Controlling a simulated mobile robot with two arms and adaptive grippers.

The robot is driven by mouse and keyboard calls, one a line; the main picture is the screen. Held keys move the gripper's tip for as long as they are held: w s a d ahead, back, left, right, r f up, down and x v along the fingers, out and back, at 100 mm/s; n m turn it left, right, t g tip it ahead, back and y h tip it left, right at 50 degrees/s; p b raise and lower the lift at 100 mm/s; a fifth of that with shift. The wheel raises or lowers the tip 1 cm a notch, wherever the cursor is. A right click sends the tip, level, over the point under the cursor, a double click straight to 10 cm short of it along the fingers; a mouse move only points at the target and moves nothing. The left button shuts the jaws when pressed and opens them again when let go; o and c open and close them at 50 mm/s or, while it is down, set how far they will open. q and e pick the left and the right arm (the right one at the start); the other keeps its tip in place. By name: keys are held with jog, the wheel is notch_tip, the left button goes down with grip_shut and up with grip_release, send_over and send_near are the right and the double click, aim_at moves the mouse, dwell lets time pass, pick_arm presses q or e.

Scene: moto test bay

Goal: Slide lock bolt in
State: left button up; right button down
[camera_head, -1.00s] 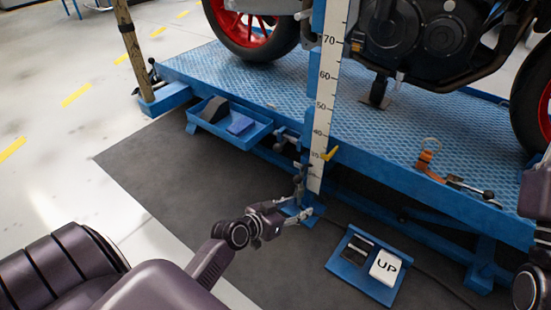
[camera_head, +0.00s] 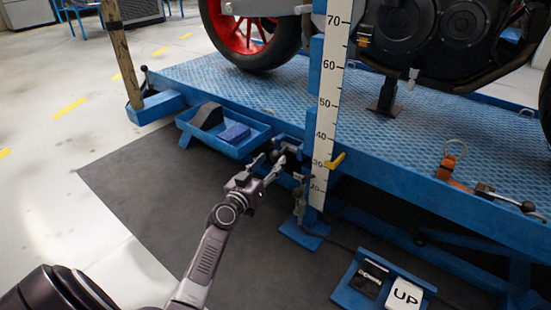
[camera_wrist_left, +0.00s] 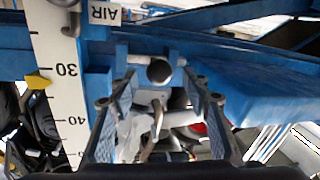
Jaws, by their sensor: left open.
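The lock bolt appears in the left wrist view as a dark round knob (camera_wrist_left: 158,71) on a light metal pin, held in a blue bracket (camera_wrist_left: 124,62) on the lift's side. In the head view, the bracket (camera_head: 291,143) is beside the height scale, and the bolt is small and partly hidden by my gripper. My left gripper (camera_head: 267,167) is open and points at the bracket. In the left wrist view its two fingers (camera_wrist_left: 160,88) stand on either side of the knob's line, with a gap to each side. My right gripper is out of view.
The white height scale (camera_head: 327,100) with a yellow pointer (camera_head: 335,161) stands just right of the gripper. A blue tray (camera_head: 195,137) hangs to its left. The blue lift platform (camera_head: 420,140) carries a motorcycle. A pedal panel with an UP pedal (camera_head: 404,297) lies on the floor.

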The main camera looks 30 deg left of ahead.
aim_at(281, 152)
pick_arm(q)
jog(key=shift+w+a+b, duration=0.15)
jog(key=shift+w+b, duration=0.3)
jog(key=shift+w, duration=1.45)
grip_shut()
